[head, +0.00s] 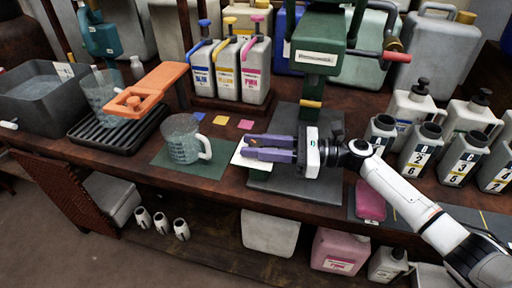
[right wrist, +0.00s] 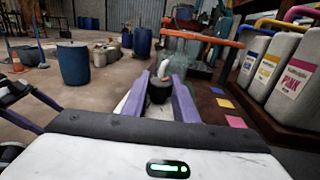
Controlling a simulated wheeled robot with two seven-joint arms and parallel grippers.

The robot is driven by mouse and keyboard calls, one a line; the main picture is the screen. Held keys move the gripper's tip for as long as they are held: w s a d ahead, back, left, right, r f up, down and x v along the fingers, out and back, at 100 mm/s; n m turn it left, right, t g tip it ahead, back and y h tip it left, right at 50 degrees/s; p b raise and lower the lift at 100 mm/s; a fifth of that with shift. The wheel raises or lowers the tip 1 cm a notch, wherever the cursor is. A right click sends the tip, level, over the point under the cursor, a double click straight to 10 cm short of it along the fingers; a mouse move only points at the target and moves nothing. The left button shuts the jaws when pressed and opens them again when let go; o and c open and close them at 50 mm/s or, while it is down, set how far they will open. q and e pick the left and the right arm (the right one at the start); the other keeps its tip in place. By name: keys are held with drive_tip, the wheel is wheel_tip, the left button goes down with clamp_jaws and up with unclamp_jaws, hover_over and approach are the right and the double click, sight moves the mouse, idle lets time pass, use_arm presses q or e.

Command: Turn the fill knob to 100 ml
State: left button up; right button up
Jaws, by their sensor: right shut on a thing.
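My right gripper (head: 245,147) reaches in from the right, low over the grey base plate (head: 262,182) of the green dispenser (head: 318,45). My left gripper is not in view.
A glass measuring jug (head: 184,143) stands on a green mat (head: 165,163), just left of the fingers. Several labelled bottles (head: 418,150) crowd the right. Blue, yellow and pink pump canisters (head: 228,70) stand behind.

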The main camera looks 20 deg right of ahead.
drive_tip(key=o, duration=1.1)
drive_tip(key=shift+c, duration=0.2)
drive_tip(key=v, duration=1)
drive_tip(key=shift+s+d, duration=0.15)
